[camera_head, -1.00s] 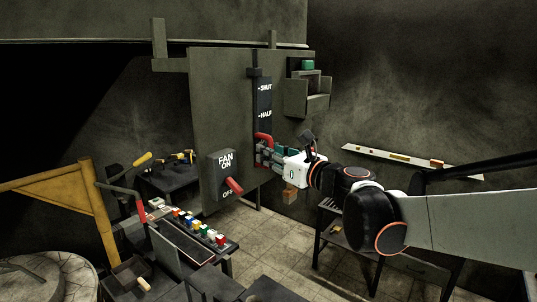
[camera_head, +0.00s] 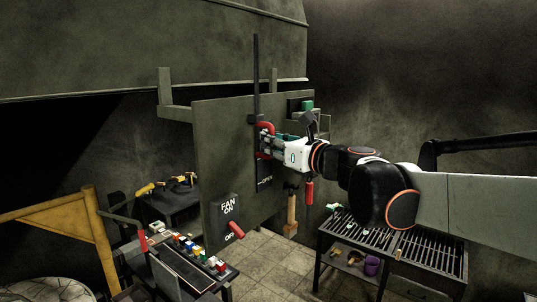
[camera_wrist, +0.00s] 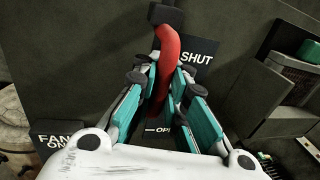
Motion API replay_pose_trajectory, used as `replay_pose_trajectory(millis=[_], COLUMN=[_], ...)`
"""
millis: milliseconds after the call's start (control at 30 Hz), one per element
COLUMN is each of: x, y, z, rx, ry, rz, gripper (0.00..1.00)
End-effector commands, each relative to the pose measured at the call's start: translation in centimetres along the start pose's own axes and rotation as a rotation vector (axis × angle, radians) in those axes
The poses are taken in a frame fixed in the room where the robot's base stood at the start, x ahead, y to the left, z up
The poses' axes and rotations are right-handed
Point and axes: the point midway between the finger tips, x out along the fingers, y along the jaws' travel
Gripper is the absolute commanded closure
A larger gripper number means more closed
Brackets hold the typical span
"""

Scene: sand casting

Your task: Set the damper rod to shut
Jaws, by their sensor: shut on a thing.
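The damper rod is a dark upright bar (camera_head: 256,75) with a red handle (camera_head: 265,127), on an upright panel (camera_head: 222,150). The bar stands well above the panel's top edge. My gripper (camera_head: 266,143) is shut on the red handle. In the wrist view the handle (camera_wrist: 170,50) runs between the teal-padded fingers of my gripper (camera_wrist: 160,100). Its upper end meets a black block beside the SHUT label (camera_wrist: 197,57). An OPEN label shows lower down, partly hidden. My gripper hides the HALF mark and the middle of the handle.
A fan switch (camera_head: 236,229) with a red lever is low on the panel. A green button box (camera_head: 304,104) is at the panel's right. A slatted table (camera_head: 365,243) stands below my arm. A bench with coloured blocks (camera_head: 190,251) is lower left.

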Motion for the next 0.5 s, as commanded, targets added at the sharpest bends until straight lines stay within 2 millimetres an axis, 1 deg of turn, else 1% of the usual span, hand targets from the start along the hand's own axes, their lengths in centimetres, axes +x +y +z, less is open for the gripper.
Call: replay_pose_trajectory(millis=[33, 333, 367, 400, 433, 500], x=[-0.07, -0.05, -0.05, -0.05, -0.05, -0.05], y=[-0.04, -0.09, -0.09, -0.09, -0.08, -0.06], z=[0.39, 0.43, 0.43, 0.42, 0.41, 0.38], rx=[0.002, 0.003, 0.003, 0.003, 0.003, 0.003], ry=[-0.002, -0.003, -0.003, -0.003, -0.003, -0.002], rz=[-0.001, -0.002, -0.002, -0.002, -0.002, -0.001], gripper=[1.00, 1.00, 0.84, 0.75, 0.68, 0.68])
